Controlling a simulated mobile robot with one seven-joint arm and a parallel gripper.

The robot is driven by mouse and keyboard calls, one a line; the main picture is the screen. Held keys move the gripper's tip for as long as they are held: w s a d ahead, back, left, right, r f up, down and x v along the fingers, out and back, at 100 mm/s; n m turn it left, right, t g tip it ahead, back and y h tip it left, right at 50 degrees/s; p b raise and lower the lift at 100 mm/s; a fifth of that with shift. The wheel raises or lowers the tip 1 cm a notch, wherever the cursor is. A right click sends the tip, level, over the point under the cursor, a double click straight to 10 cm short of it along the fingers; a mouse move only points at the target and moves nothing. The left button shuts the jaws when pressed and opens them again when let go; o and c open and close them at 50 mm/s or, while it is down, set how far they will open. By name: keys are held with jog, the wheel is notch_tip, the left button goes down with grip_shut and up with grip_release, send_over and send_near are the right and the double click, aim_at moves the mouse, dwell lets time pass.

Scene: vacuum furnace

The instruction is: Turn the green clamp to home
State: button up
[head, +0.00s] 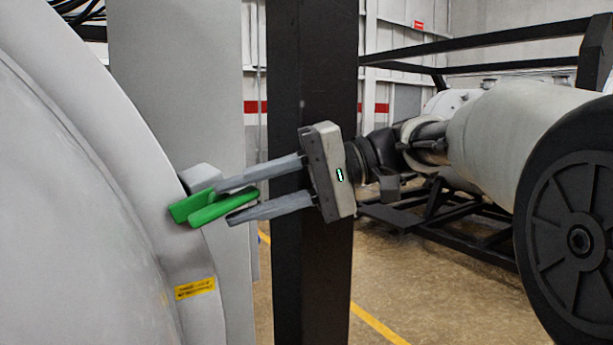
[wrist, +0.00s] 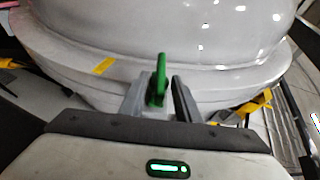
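The green clamp (head: 213,210) is mounted on the rim of the large pale furnace door at the left of the head view. Its handle sticks out toward my gripper. In the wrist view the clamp (wrist: 159,82) stands upright near the centre. My gripper (head: 222,205) reaches in from the right, with one finger above the handle and one below it. The fingers are apart, with the handle's outer end between their tips. In the wrist view the handle is close to the left finger, and a gap shows toward the right finger. Whether either finger touches it is unclear.
A yellow label (head: 195,288) is on the rim below the clamp. A dark upright post (head: 312,270) stands behind my gripper. A black frame (head: 440,215) stands farther back on the right. The floor between them looks clear.

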jog(key=p+v, duration=0.3)
jog(key=v, duration=1)
jog(key=shift+p, duration=0.35)
jog(key=shift+f, duration=0.1)
jog(key=s+d+f+m+t+h, duration=0.1)
jog(key=s+f+m+t+h, duration=0.1)
jog(key=s+f+h, duration=0.5)
jog(key=s+d+f+m+t+h, duration=0.1)
jog(key=s+f+t+h, duration=0.25)
jog(key=f, duration=0.55)
jog(key=s+d+f+t+h+p, duration=0.1)
jog(key=s+d+f+t+h, duration=0.1)
jog(key=d+f, duration=0.4)
jog(key=shift+s+d+f+h, duration=0.4)
jog(key=shift+s+h, duration=0.4)
jog(key=shift+h, duration=0.25)
